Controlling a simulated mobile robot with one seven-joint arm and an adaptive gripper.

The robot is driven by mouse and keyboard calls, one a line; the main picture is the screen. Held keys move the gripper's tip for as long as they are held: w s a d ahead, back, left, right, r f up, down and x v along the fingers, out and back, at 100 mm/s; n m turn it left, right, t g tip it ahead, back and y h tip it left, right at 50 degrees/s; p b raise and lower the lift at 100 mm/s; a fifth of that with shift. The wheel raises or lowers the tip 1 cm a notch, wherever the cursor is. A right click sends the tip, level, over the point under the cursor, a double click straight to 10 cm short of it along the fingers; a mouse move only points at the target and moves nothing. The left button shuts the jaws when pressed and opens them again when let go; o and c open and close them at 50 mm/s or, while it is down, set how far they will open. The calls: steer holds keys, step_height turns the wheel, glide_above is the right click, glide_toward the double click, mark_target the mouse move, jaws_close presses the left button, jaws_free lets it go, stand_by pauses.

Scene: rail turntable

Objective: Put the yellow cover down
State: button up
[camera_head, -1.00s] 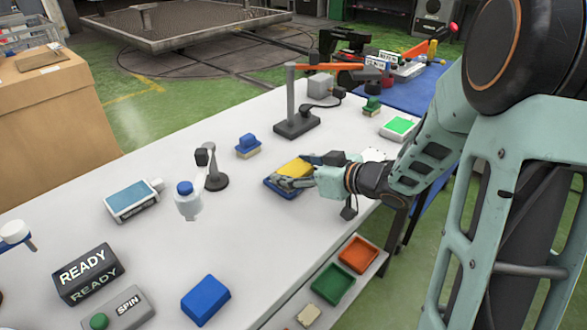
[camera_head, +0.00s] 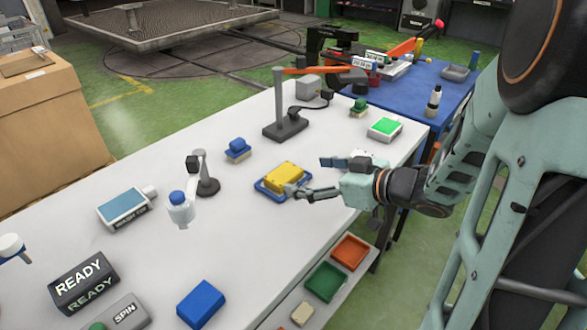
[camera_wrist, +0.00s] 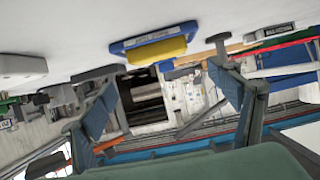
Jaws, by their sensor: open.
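The yellow cover (camera_head: 284,177) lies on a blue tray (camera_head: 261,188) on the white table in the head view. In the wrist view the yellow cover (camera_wrist: 157,51) and the blue tray (camera_wrist: 118,48) show at the top, ahead of the fingers. My gripper (camera_head: 312,176) is open and empty, just right of the cover. Its two fingers are spread apart in the wrist view (camera_wrist: 163,95), with nothing between them.
A stand with an orange arm (camera_head: 285,125), a blue-topped stamp (camera_head: 237,150) and a green-topped box (camera_head: 385,129) stand around the tray. A white bottle (camera_head: 180,210) and a blue block (camera_head: 200,303) are nearer. Bare table lies between them.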

steer(key=shift+v, duration=1.6)
